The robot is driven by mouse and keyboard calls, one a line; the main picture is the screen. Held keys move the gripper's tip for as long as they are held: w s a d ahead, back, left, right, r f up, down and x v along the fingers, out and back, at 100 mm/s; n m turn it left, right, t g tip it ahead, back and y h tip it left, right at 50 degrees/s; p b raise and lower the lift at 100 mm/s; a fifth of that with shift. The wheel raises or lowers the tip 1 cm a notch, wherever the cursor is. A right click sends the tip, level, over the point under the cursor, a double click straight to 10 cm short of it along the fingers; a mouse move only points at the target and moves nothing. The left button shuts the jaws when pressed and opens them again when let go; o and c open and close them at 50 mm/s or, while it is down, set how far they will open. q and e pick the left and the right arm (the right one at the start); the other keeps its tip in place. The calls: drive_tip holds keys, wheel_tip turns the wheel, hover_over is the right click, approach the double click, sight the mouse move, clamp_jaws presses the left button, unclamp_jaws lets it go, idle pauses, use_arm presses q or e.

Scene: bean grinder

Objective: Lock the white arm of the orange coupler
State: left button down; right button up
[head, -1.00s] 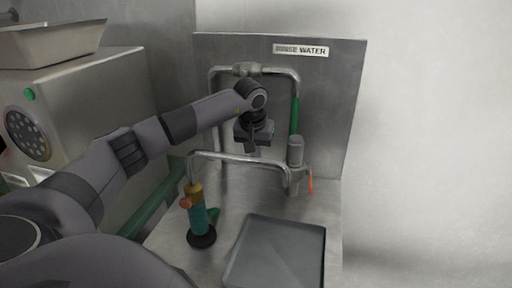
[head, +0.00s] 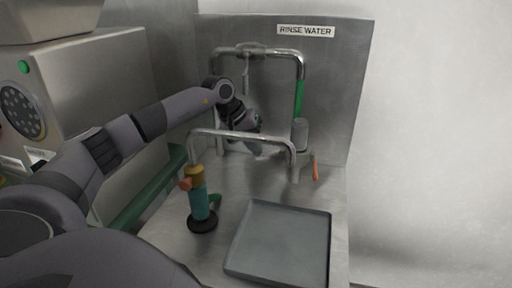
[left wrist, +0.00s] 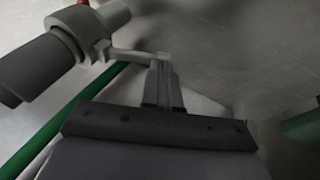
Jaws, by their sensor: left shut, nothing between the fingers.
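An orange lever-like part (head: 315,170) shows at the right end of the low pipe, beside a grey fitting (head: 300,133). The fitting appears in the left wrist view as a pale grey body (left wrist: 90,27) with a dark cylinder; a pale arm (left wrist: 128,55) sticks out to the right. My left gripper (head: 260,148) is behind the low pipe, left of the fitting, pointing down and right. Its fingers (left wrist: 162,68) are shut and empty, their tips at the pale arm's end; I cannot tell whether they touch. My right gripper is not in view.
The low metal pipe arch (head: 240,134) stands in front of my gripper. A grey tray (head: 280,245) lies in front. The back panel (head: 340,90) rises behind.

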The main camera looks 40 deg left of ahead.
use_arm(q)
drive_tip(key=shift+f, duration=0.45)
drive_tip(key=shift+d+f+b, duration=0.15)
drive_tip(key=shift+f+b, duration=0.7)
drive_tip(key=shift+f, duration=0.25)
drive_tip(key=shift+w+d+f+b, duration=0.15)
drive_tip(key=shift+f+b, duration=0.55)
drive_tip(key=shift+b, duration=0.05)
drive_tip(key=h+b, duration=0.1)
drive_tip(key=b, duration=0.1)
drive_tip(key=f+t+h+b, duration=0.1)
drive_tip(key=b, duration=0.1)
drive_tip(key=d+f+b, duration=0.1)
drive_tip(key=b, duration=0.1)
drive_tip(key=shift+w+n+t+h, duration=0.3)
drive_tip(key=shift+h, duration=0.1)
drive_tip(key=shift+w+d+b, duration=0.1)
drive_tip(key=shift+d+b, duration=0.1)
drive_tip(key=shift+b, duration=0.45)
drive_tip(key=shift+d+t+h, duration=0.1)
drive_tip(key=shift+t+h, duration=0.2)
drive_tip(key=shift+h, duration=0.1)
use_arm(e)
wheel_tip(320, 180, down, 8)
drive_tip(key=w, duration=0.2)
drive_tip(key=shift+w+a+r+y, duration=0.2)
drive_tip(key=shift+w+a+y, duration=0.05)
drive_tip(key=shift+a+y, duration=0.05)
